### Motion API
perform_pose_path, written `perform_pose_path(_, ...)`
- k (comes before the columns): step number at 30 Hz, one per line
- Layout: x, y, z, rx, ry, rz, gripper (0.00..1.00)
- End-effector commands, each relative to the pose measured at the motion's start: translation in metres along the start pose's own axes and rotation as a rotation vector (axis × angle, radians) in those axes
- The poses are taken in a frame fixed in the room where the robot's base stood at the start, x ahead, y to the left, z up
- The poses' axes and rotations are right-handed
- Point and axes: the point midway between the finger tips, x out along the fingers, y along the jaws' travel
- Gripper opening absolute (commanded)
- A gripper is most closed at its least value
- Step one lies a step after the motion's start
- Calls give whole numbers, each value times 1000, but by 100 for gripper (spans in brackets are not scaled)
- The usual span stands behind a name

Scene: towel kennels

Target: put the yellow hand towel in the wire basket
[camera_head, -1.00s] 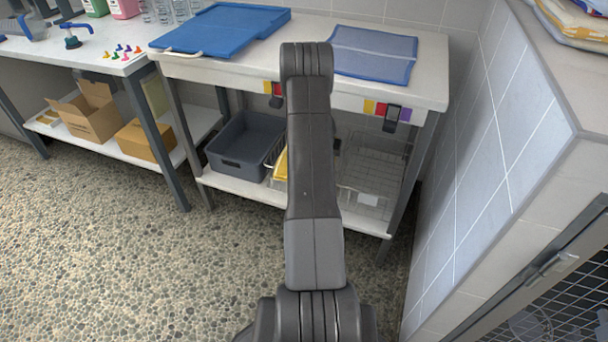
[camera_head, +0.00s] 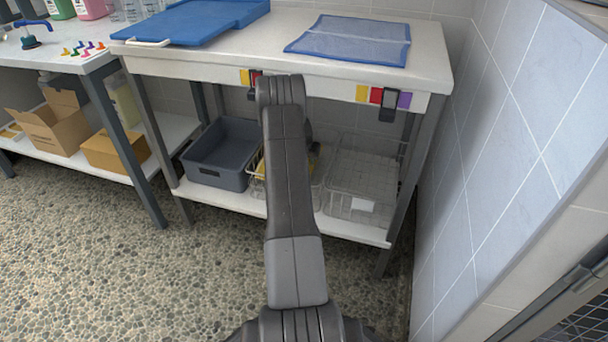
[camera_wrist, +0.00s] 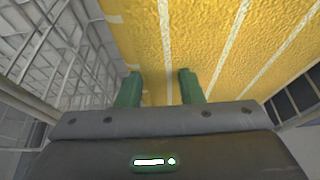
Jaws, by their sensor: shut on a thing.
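A yellow hand towel (camera_wrist: 190,45) with white stripes fills most of the wrist view. My gripper (camera_wrist: 163,87) is shut on it with its green fingertips. In the head view my arm hides most of the towel, and only small yellow patches (camera_head: 315,151) show beside it. A wire basket (camera_head: 360,178) with a white label stands on the lower shelf at right. More wire basket (camera_head: 257,172) shows behind my arm. In the wrist view wire mesh (camera_wrist: 55,55) stands left of the towel and more wire (camera_wrist: 287,106) right of it. I cannot tell whether the towel touches the wires.
A grey tub (camera_head: 222,152) stands left of the baskets on the lower shelf (camera_head: 205,196). The tabletop (camera_head: 430,60) hangs over this shelf and holds a blue tray (camera_head: 200,25) and a blue mesh sheet (camera_head: 350,40). A tiled wall (camera_head: 490,170) is close at right.

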Motion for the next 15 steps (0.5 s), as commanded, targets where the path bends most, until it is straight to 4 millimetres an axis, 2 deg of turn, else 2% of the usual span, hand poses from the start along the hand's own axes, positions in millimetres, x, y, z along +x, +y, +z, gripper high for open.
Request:
perform_pose_path(11, 50, 0, 20, 1, 1, -1, 0)
perform_pose_path(15, 52, 0, 21, 1, 2, -1, 0)
